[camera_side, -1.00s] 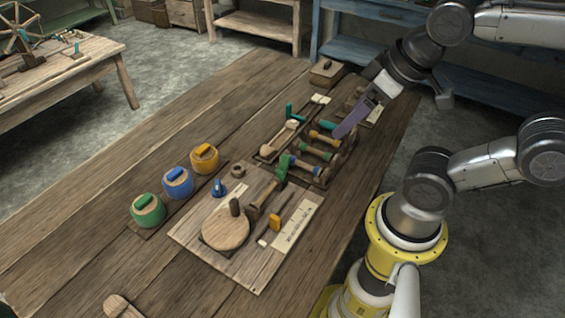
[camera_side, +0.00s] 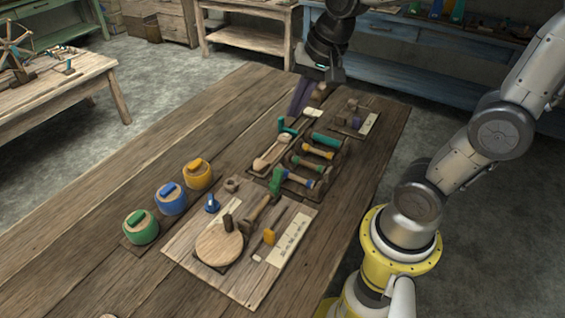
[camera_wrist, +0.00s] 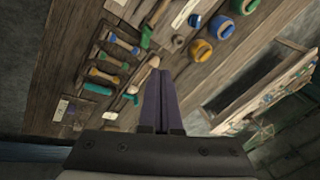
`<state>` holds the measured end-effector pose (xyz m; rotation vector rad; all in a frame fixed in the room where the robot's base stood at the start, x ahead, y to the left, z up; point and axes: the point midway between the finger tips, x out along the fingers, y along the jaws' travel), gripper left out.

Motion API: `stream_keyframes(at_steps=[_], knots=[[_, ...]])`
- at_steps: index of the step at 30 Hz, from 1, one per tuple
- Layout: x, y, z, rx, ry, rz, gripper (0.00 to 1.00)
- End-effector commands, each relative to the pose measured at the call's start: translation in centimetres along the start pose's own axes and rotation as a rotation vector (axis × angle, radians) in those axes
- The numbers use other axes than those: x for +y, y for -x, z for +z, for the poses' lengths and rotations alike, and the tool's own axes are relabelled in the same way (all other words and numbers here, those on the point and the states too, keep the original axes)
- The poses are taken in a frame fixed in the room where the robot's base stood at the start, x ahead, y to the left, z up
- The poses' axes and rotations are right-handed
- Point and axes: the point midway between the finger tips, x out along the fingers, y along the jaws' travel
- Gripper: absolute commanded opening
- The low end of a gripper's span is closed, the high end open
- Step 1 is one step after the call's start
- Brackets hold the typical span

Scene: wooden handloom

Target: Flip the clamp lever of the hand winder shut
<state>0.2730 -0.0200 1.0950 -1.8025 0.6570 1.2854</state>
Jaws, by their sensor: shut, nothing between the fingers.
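My gripper (camera_side: 295,112) has purple fingers, shut and empty, pointing down above the far part of the bench. In the wrist view the fingers (camera_wrist: 162,100) lie side by side with nothing between them. In the side view, a teal upright handle (camera_side: 286,126) stands at the far end of a pale wooden paddle-like part (camera_side: 272,154), close below the fingertips in the picture. Whether the fingers touch it cannot be told. A green block (camera_side: 276,181) sits by a wooden bar on the front board. Which part is the winder's clamp lever is not clear.
A row of bobbins (camera_side: 317,152) lies right of the paddle. Green, blue and yellow pots (camera_side: 171,198) stand left.

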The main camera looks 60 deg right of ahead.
Motion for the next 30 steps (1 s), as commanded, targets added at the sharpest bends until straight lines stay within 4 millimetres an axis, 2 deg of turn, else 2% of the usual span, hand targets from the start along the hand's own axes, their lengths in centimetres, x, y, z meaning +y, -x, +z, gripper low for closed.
stream_keyframes(at_steps=[1,8,12,18,24,30], knots=[[-0.2,-1.2,-1.1,-0.019,-0.071,0.027,0.00],[-0.1,-6.4,-5.2,-0.088,-0.349,0.129,0.00],[1.0,-9.8,-7.3,-0.130,-0.472,0.196,0.00],[3.3,-13.6,-8.8,-0.183,-0.555,0.273,0.00],[4.9,-15.0,-9.0,-0.210,-0.593,0.313,0.00],[5.0,-15.0,-9.1,-0.209,-0.597,0.313,0.00]])
